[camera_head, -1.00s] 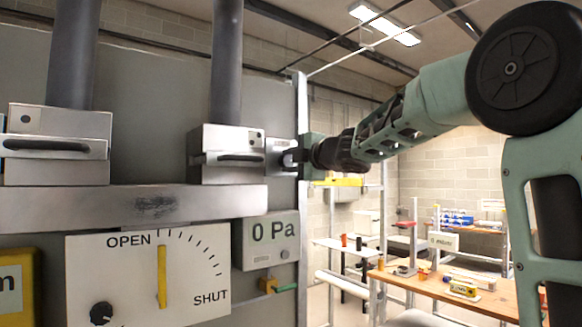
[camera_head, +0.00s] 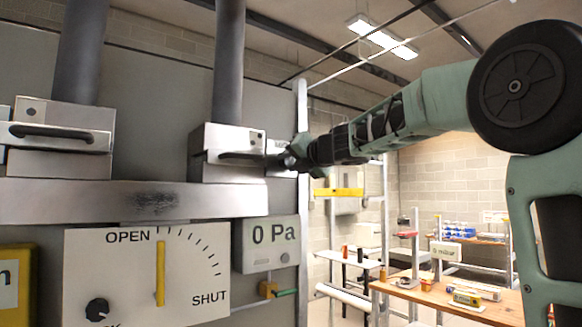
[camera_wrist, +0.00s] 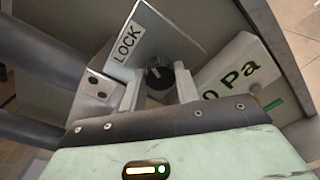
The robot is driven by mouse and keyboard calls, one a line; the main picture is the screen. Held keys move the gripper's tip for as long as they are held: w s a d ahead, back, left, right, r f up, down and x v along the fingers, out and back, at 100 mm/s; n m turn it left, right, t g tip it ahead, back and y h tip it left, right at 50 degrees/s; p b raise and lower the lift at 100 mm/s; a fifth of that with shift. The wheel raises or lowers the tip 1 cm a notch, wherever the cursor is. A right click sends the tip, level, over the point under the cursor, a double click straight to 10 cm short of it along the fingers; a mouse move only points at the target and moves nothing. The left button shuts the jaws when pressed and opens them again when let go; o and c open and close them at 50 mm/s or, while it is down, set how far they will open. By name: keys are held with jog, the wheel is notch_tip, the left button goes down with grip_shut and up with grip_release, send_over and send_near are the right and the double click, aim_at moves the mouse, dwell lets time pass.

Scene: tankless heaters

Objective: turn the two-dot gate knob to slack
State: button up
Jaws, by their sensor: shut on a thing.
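The gate with two dots (camera_head: 228,152) is a metal block with a dark handle around a grey pipe, at centre left in the head view. Its dotted corner (camera_wrist: 97,82) shows in the wrist view. The round black knob (camera_wrist: 158,73) with a pale pointer mark sits on a light plate marked LOCK (camera_wrist: 128,43). My gripper (camera_wrist: 158,90) is shut on this knob, one finger on each side. In the head view my gripper (camera_head: 287,159) is at the right side of the two-dot gate and hides the knob. No slack label is readable on its plate.
A second gate (camera_head: 62,160) stands at left. Below the metal rail (camera_head: 120,202) is an OPEN-SHUT dial (camera_head: 205,265) with its yellow pointer upright and another black knob (camera_head: 97,309). A 0 Pa display (camera_head: 263,258) is close below my gripper. Workbenches stand behind at right.

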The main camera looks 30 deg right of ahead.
jog(key=shift+f+n+b, duration=0.15)
jog(key=shift+n+b, duration=0.25)
jog(key=shift+n, duration=1)
jog(key=o, duration=1)
jog(key=shift+c, duration=0.2)
